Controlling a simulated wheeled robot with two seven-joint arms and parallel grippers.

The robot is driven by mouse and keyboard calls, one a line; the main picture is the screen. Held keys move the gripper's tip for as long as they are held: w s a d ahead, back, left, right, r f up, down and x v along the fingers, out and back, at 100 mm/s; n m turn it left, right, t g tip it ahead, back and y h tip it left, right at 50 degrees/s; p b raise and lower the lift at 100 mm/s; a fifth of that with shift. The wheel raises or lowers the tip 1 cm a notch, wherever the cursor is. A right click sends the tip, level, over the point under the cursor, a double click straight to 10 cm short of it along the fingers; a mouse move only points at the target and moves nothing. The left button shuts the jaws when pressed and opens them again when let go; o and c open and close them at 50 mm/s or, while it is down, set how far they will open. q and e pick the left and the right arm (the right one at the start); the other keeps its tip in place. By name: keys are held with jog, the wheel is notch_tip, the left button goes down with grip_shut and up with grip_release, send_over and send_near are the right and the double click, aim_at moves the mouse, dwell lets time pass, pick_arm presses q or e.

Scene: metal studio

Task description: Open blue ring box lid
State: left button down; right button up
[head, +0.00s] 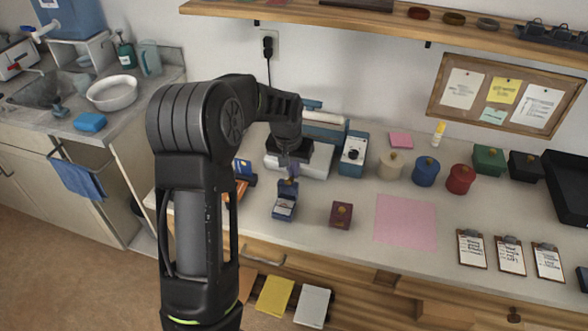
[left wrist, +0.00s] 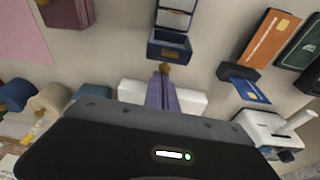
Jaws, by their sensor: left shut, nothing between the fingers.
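The blue ring box (head: 284,211) stands on the white worktop in the middle of the head view. Its lid (head: 288,187) is raised at the back, and the pale lining inside shows. In the left wrist view the box (left wrist: 176,19) is at the top, with the lid (left wrist: 168,49) and a small brass knob (left wrist: 165,68) towards my fingers. My left gripper (head: 291,170) is just behind the raised lid. Its purple-grey fingers (left wrist: 163,87) are shut and empty, close to the knob; contact is hard to tell. My right gripper is not in view.
Cream, blue and red round boxes (head: 460,179) stand behind. A card holder with a blue card (left wrist: 250,90) is close by. A white-and-blue machine (head: 315,155) stands behind my gripper.

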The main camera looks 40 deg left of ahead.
pick_arm(q)
jog(key=shift+p+v, duration=0.55)
jog(key=shift+v, duration=0.3)
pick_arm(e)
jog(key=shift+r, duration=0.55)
pick_arm(q)
jog(key=shift+w, duration=0.15)
